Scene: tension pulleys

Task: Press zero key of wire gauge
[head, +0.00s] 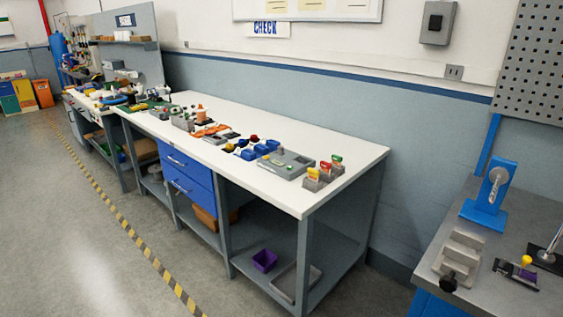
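I cannot tell for sure which thing is the wire gauge, and no zero key can be made out at this size. A small dark device with yellow and purple parts (517,273) lies on the grey bench at the lower right. Several small dark and blue items lie on the long white workbench (345,155), too small to identify. My gripper is not in view.
The grey bench also holds a blue stand (488,208), a grey block with a black knob (460,252) and an upright rod (552,243).

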